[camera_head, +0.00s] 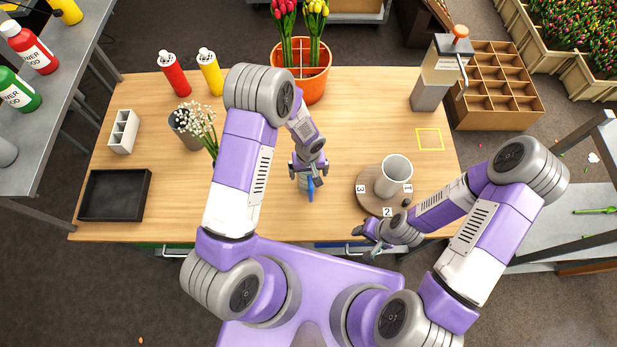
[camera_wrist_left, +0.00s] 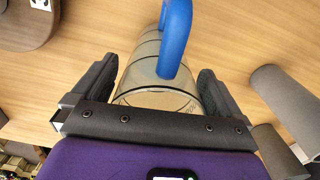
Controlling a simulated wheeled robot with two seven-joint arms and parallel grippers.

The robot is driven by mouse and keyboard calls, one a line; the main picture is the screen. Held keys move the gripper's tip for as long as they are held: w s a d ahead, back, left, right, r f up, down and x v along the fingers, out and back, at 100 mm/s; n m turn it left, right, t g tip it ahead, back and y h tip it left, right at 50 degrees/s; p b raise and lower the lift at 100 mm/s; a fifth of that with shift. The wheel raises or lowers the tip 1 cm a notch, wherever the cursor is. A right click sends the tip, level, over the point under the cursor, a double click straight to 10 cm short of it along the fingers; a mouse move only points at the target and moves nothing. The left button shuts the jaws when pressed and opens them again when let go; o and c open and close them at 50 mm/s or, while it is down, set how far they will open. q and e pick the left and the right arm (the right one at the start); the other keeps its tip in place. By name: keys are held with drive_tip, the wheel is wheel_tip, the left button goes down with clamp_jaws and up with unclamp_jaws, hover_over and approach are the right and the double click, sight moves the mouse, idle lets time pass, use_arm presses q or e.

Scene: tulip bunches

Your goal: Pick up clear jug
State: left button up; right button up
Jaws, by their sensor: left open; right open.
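The clear jug with a blue handle (camera_wrist_left: 174,38) lies between the two fingers of my left gripper (camera_wrist_left: 158,88) in the left wrist view. In the head view my left gripper (camera_head: 307,172) is over the table's front middle, with the jug's blue handle (camera_head: 311,188) just below it. The gripper is open, one finger on each side of the jug, and I cannot tell whether they touch it. Most of the jug is hidden by the gripper in the head view. My right gripper (camera_head: 371,237) is open and empty at the table's front edge.
A round numbered wooden board (camera_head: 368,200) with a grey cup (camera_head: 393,175) stands right of the jug. A grey vase (camera_head: 185,128) with white flowers is to the left. An orange pot (camera_head: 311,85) of tulips stands behind. A black tray (camera_head: 115,195) lies at front left.

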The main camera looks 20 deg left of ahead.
use_arm(q)
drive_tip(key=shift+c, duration=0.5)
drive_tip(key=c, duration=1.5)
